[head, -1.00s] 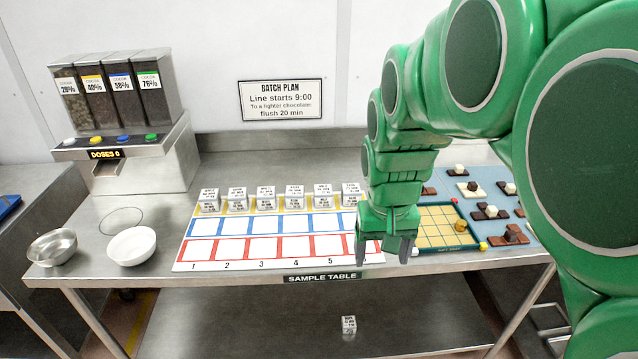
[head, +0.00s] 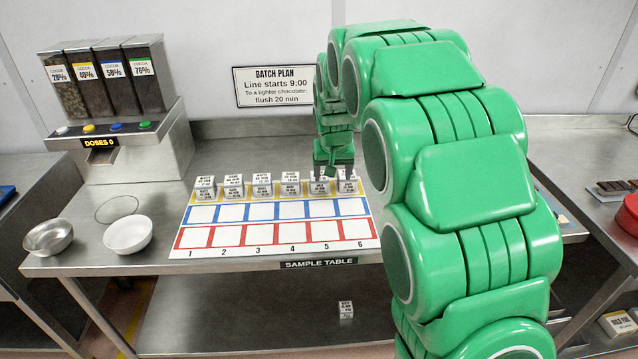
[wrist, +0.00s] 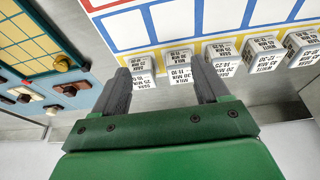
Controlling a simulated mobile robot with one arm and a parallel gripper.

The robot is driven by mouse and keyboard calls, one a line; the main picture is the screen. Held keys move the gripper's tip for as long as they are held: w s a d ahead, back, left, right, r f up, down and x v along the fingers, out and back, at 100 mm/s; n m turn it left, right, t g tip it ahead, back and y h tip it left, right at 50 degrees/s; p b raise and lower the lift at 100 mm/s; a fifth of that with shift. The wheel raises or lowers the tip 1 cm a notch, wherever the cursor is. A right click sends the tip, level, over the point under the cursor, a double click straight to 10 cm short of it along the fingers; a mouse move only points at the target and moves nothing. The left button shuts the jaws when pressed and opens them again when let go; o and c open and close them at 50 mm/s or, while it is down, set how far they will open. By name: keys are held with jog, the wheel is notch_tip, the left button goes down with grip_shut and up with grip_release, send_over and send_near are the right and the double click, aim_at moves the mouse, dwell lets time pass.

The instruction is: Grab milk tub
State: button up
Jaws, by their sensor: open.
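Several small white-and-grey tubs (head: 262,185) with printed labels stand along the yellow row at the back of the sample mat. My gripper (head: 334,175) is over the right end of this row, near columns 5 and 6. In the wrist view my gripper (wrist: 164,82) is open, with one dark finger on each side of a tub (wrist: 178,58). A label low between the fingers appears to read "MILK 20 MIN". Neighbouring tubs (wrist: 222,55) sit close by the right finger, with labels that look like dark or white. I cannot tell whether a finger touches any tub.
The mat's blue and red squares (head: 292,232) are empty. A white bowl (head: 128,235) and a metal bowl (head: 48,238) stand at the left, below the cocoa dispenser (head: 120,110). A lone tub (head: 346,310) is on the lower shelf. A gridded tray (wrist: 35,40) shows in the wrist view.

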jog(key=shift+t, duration=0.5)
jog(key=shift+w+a+f, duration=0.45)
jog(key=shift+w+f, duration=1.4)
jog(key=shift+w, duration=0.1)
jog(key=shift+w+a+f, duration=0.4)
jog(key=shift+w+f, duration=1.45)
jog(key=shift+w, duration=0.1)
jog(key=shift+w+a+f, duration=0.45)
jog(key=shift+w+f, duration=1.4)
jog(key=shift+w, duration=0.1)
jog(key=shift+c, duration=0.3)
jog(key=c, duration=0.7)
